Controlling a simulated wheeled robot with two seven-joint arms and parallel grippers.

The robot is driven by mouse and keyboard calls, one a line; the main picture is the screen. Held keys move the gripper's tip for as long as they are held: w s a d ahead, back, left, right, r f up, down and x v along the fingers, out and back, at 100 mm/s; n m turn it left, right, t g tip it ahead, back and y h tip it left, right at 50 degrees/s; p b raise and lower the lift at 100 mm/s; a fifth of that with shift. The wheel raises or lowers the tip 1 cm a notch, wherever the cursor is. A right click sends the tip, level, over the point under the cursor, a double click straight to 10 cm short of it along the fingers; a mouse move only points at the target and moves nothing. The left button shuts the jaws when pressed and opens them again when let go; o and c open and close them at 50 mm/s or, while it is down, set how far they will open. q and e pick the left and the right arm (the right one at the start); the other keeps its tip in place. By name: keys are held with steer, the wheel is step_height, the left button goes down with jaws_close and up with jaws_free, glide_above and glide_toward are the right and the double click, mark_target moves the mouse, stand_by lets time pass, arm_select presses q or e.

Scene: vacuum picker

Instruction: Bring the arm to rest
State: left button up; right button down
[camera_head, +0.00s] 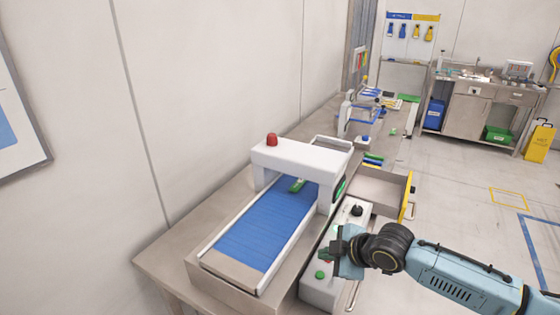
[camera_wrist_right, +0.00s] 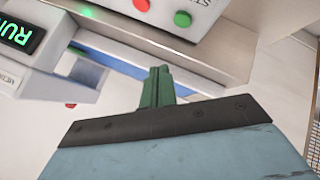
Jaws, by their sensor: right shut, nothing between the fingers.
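My right arm comes in from the lower right in the head view. My right gripper (camera_head: 334,250) is shut and empty, just beside a grey control box (camera_head: 326,285) with a green button. In the right wrist view the green fingers of the gripper (camera_wrist_right: 157,75) are together, with nothing between them. The control box (camera_wrist_right: 215,12) shows there at the top with a red and a green button, apart from the fingertips. My left gripper is not in view.
A conveyor with a blue belt (camera_head: 262,230) and a white arch (camera_head: 287,157) stands left of my gripper. A green item (camera_head: 298,185) lies under the arch. An open drawer (camera_head: 378,186) juts out beyond.

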steer(key=s+a+f+m+g, duration=0.1)
steer(key=s+a+f+m, duration=0.1)
steer(key=s+a, duration=0.3)
steer(key=s+a+f+m, duration=0.1)
steer(key=s+a, duration=0.1)
steer(key=s, duration=0.5)
steer(key=s+d+f+m+g+h, duration=0.1)
steer(key=s+d+m+h, duration=0.2)
steer(key=s+d+m, duration=0.45)
steer(key=s+d+f+m+g+h, duration=0.15)
steer(key=s+d+m, duration=0.3)
steer(key=s, duration=0.65)
steer(key=s+d+f+g+b, duration=0.2)
steer(key=f+b, duration=0.5)
steer(key=f, duration=2.5)
steer(key=s+d+f+n+h+b, duration=0.1)
steer(key=s+f+b, duration=0.4)
steer(key=s+f, duration=1.2)
step_height(320, 180, down, 2)
steer(key=shift+d+f+g, duration=0.1)
steer(key=shift+d+g, duration=0.25)
steer(key=shift+d, duration=0.05)
